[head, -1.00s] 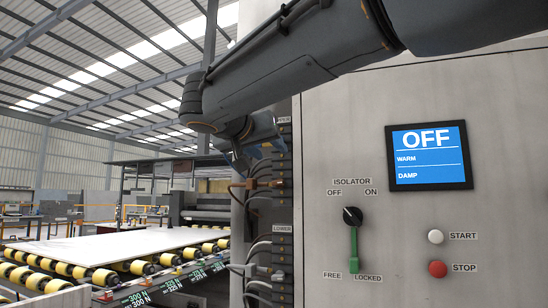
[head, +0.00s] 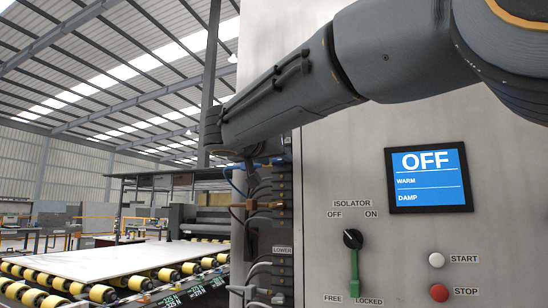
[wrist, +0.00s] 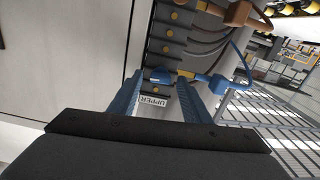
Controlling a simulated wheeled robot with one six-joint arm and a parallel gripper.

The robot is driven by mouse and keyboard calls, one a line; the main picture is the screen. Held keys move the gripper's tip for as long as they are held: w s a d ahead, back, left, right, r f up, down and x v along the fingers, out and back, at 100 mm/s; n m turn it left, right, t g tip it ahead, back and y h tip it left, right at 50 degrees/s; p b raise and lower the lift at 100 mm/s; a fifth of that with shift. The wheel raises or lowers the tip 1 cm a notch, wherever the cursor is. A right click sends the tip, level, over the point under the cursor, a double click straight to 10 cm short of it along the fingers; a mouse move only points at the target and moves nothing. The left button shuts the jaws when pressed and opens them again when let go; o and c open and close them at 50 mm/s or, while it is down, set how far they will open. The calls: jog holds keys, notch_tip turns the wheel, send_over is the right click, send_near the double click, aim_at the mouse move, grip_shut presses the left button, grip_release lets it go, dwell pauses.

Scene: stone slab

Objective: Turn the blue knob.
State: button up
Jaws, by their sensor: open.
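A blue plug with a blue cable (wrist: 214,82) sticks out to the right of the strip, close beyond the right finger. In the head view my arm hides most of the gripper and the knob.
The strip (head: 282,205) carries several connectors and cables. The cabinet front has a screen (head: 429,176) reading OFF, WARM, DAMP, an isolator with green handle (head: 354,262) pointing down, a white START button (head: 436,259) and a red STOP button (head: 438,291). A slab (head: 100,262) lies on rollers at left.

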jog(key=c, duration=1)
jog(key=shift+c, duration=0.2)
